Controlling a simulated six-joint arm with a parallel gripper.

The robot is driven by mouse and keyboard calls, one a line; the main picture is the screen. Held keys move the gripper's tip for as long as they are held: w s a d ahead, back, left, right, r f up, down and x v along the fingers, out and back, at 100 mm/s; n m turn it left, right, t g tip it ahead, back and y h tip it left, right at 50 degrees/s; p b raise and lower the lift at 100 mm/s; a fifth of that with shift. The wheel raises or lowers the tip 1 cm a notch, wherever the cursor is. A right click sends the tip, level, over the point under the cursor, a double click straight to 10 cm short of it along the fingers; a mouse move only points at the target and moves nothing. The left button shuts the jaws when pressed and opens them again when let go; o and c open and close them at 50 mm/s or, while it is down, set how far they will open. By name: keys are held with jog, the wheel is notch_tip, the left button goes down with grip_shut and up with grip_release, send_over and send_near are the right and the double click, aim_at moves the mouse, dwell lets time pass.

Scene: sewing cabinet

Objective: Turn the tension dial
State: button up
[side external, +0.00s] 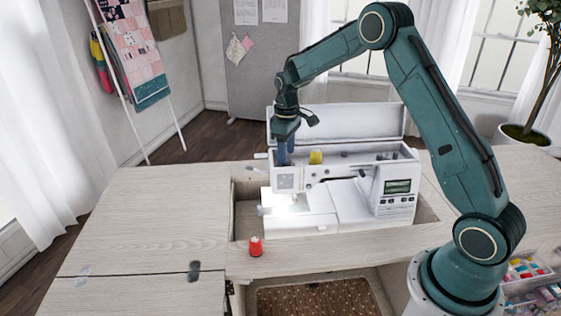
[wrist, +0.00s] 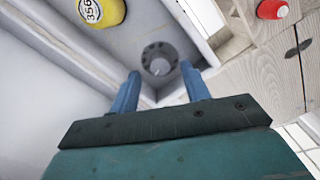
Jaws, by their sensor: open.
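The white sewing machine (side external: 300,222) sits in the cabinet's cut-out with its top lid (side external: 345,121) raised. In the wrist view, a round grey dial (wrist: 158,58) with dark marks around its rim lies in the open top compartment; I take it to be the tension dial. My gripper (side external: 285,162) points down over the left end of the machine's top. In the wrist view my gripper (wrist: 160,70) is open, its two blue fingers apart on either side of the dial's near part. I cannot tell whether they touch it. The side view does not show the dial clearly.
A yellow spool (side external: 316,157) stands in the top compartment, close to the right of my fingers. The compartment walls are near. A red spool (side external: 256,246) stands on the wooden cabinet top (side external: 150,215) in front. The left part of that top is mostly clear.

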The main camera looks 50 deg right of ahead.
jog(key=shift+f, duration=1.2)
jog(key=c, duration=1)
jog(key=shift+m, duration=2.9)
jog(key=o, duration=1)
